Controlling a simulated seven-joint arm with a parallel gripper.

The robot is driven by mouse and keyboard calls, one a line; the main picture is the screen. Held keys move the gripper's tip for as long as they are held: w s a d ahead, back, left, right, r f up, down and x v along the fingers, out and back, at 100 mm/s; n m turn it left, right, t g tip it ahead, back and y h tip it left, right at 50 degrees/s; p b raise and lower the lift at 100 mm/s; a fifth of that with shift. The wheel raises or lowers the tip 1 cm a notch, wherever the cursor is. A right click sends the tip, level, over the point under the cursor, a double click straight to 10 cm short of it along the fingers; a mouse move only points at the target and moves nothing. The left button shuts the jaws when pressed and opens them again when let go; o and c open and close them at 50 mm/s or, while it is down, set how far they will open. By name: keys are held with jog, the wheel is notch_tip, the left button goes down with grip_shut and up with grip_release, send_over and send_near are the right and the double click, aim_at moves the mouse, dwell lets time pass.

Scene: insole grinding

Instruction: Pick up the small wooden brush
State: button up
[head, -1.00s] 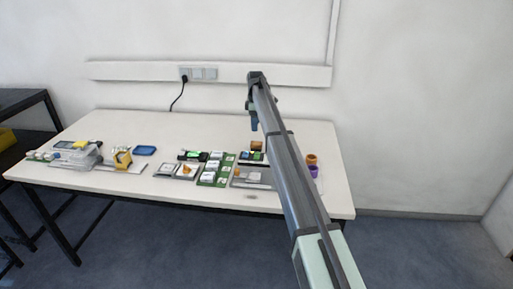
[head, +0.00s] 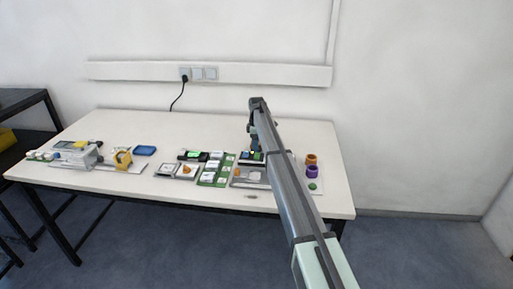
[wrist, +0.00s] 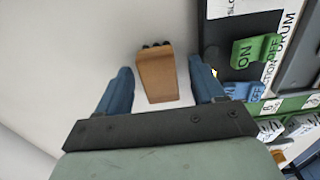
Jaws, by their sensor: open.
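The small wooden brush (wrist: 157,77) is a light brown, tapered block with dark tips at its far end, seen from above in the wrist view. It lies between the two blue fingers of my gripper (wrist: 160,85), apart from both, with pale table showing on each side. My gripper is open and empty, pointing down over the brush. In the head view my gripper (head: 251,143) hangs over the back right of the table, and it and my arm hide the brush. Height above the brush is hard to tell.
A dark panel with a green ON/OFF switch (wrist: 257,50) and a blue switch (wrist: 243,91) stands close right of the fingers. On the table (head: 110,125), orange (head: 311,160) and purple (head: 312,172) round containers stand right. The table's back left is clear.

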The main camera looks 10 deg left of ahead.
jog(key=shift+f, duration=0.2)
jog(key=c, duration=1.1)
jog(key=shift+o, duration=0.2)
jog(key=shift+r, duration=0.1)
notch_tip(320, 180, up, 10)
jog(key=shift+f, duration=0.1)
